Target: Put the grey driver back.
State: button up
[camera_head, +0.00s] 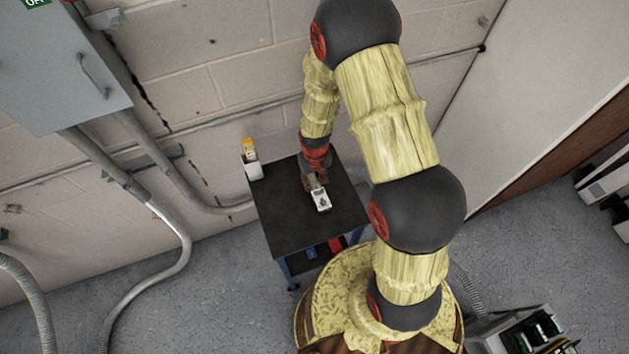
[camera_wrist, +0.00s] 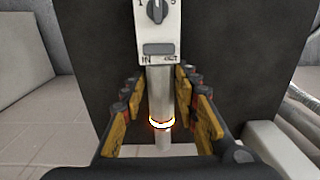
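A grey cylinder (camera_wrist: 160,88) with a glowing ring, which looks like the grey driver, stands in the middle of the wrist view. Its far end meets the lower edge of a white box (camera_wrist: 172,22) with a dial and IN and OUT marks; whether it is plugged in there I cannot tell. My gripper (camera_wrist: 160,82) has its yellow-padded fingers on both sides of the cylinder, with narrow gaps showing. In the head view the white box (camera_head: 322,200) lies on the dark table (camera_head: 285,225), just in front of my gripper (camera_head: 314,184); the cylinder is not clear there.
A white holder (camera_head: 254,171) with a yellow item (camera_head: 249,147) stands at the table's back left corner. Blue (camera_head: 311,253) and red (camera_head: 337,244) items are on the lower shelf. A wall with conduits (camera_head: 175,170) is behind. The tabletop's front left is clear.

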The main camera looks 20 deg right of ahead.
jog(key=shift+o, duration=1.3)
jog(key=shift+r, duration=0.1)
notch_tip(320, 180, up, 12)
notch_tip(320, 180, up, 8)
jog(key=t, duration=0.1)
send_over(315, 182)
jog(key=s+r+t, duration=0.2)
jog(key=s+r, duration=0.2)
jog(key=r, duration=0.7)
jog(key=s+r+t, duration=0.2)
jog(key=s+r, duration=1)
jog(key=r, duration=0.1)
jog(key=shift+s+t+p, duration=0.15)
jog(key=shift+t+p, duration=0.15)
jog(key=shift+p, duration=0.05)
jog(key=shift+a, duration=0.1)
